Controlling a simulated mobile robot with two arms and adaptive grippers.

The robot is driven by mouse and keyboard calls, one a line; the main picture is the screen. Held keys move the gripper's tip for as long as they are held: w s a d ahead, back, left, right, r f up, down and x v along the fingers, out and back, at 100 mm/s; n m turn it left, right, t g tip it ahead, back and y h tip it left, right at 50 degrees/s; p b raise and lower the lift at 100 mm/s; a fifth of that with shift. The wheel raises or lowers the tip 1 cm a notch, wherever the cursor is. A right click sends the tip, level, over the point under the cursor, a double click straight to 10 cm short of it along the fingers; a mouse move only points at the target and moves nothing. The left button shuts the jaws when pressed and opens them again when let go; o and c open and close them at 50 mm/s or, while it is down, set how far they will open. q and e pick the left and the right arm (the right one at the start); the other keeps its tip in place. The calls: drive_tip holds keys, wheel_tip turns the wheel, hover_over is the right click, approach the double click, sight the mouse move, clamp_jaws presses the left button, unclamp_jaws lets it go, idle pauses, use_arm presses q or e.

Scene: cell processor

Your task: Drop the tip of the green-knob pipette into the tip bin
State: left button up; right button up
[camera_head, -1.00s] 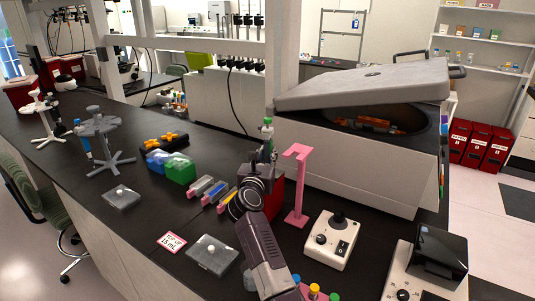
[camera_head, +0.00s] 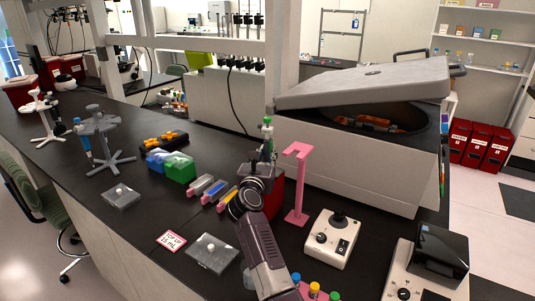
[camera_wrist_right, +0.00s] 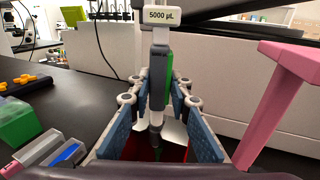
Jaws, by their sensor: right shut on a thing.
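The green-knob pipette (camera_head: 267,122) is upright in my right gripper (camera_head: 263,166). In the right wrist view, the grey pipette with a green strip and a "5000 µL" label (camera_wrist_right: 160,17) stands between the blue finger pads of the right gripper (camera_wrist_right: 159,100), which is shut on it. The red tip bin (camera_head: 279,192) stands on the bench just behind and right of the gripper, partly hidden by it. In the wrist view, the red bin interior (camera_wrist_right: 178,152) shows below the pipette's lower end. Whether the tip is inside the bin is hidden. My left gripper is not in view.
A pink stand (camera_head: 297,190) rises close right of the bin. A large centrifuge (camera_head: 360,160) with a raised lid is behind. A white mixer (camera_head: 332,240) is at right. Green (camera_head: 180,170) and blue boxes and a pipette carousel (camera_head: 101,130) are at left.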

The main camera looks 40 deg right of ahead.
drive_tip(key=a, duration=0.1)
drive_tip(key=s+a, duration=0.1)
drive_tip(key=a, duration=0.1)
drive_tip(key=s+a, duration=0.1)
drive_tip(key=shift+a+f, duration=0.1)
drive_tip(key=shift+a, duration=0.3)
wheel_tip(320, 180, up, 8)
drive_tip(key=p, duration=0.7)
drive_tip(key=shift+f, duration=0.2)
